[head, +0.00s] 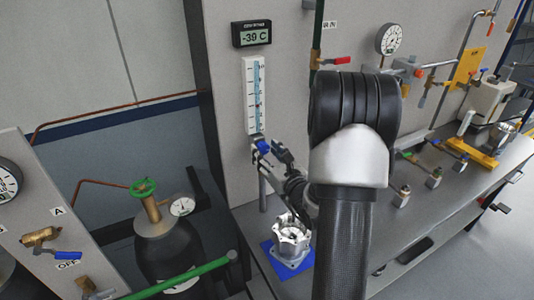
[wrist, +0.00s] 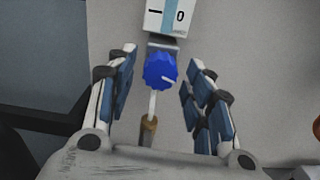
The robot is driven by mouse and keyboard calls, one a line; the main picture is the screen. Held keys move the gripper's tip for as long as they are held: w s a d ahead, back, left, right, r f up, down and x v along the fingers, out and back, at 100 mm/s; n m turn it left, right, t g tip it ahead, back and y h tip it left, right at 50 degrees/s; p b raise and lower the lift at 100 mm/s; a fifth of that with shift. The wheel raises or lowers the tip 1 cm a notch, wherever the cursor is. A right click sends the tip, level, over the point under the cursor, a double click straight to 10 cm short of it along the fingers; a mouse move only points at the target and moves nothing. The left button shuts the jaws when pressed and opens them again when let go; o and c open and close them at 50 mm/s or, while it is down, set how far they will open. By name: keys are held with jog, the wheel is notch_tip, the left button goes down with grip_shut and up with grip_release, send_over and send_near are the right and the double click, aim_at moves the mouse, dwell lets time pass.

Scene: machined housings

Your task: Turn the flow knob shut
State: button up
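The blue flow knob (wrist: 160,70) sits just under the flow meter (wrist: 167,17) and carries a white pointer line that slants to the right. In the head view the knob (head: 262,147) is at the foot of the meter's scale tube (head: 254,95) on the grey panel. My gripper (wrist: 162,62) is open, with its blue-padded fingers on either side of the knob and a gap on both sides. In the head view my gripper (head: 274,154) is beside the knob, partly hidden by my arm. The meter's float cannot be made out.
A display (head: 251,33) reading -39 C hangs above the meter. A machined housing (head: 291,240) stands on a blue mat (head: 280,265) on the bench below. A gas cylinder with a green handwheel (head: 143,187) is to the left. Red-handled valves (head: 335,61) are to the right.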

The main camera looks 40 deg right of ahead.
jog(key=c, duration=0.9)
jog(key=shift+f+n+b, duration=0.1)
jog(key=shift+n+b, duration=0.3)
jog(key=n+b, duration=0.3)
jog(key=b, duration=0.1)
jog(key=shift+f+n, duration=0.15)
jog(key=shift+n, duration=0.25)
jog(key=n+b, duration=0.4)
jog(key=shift+b, duration=0.3)
jog(key=n, duration=0.3)
jog(key=shift+r+b, duration=0.2)
jog(key=shift+b, duration=0.1)
jog(key=n, duration=0.3)
jog(key=shift+d+n, duration=0.1)
jog(key=shift+n, duration=0.3)
jog(key=n, duration=0.6)
jog(key=shift+r, duration=0.1)
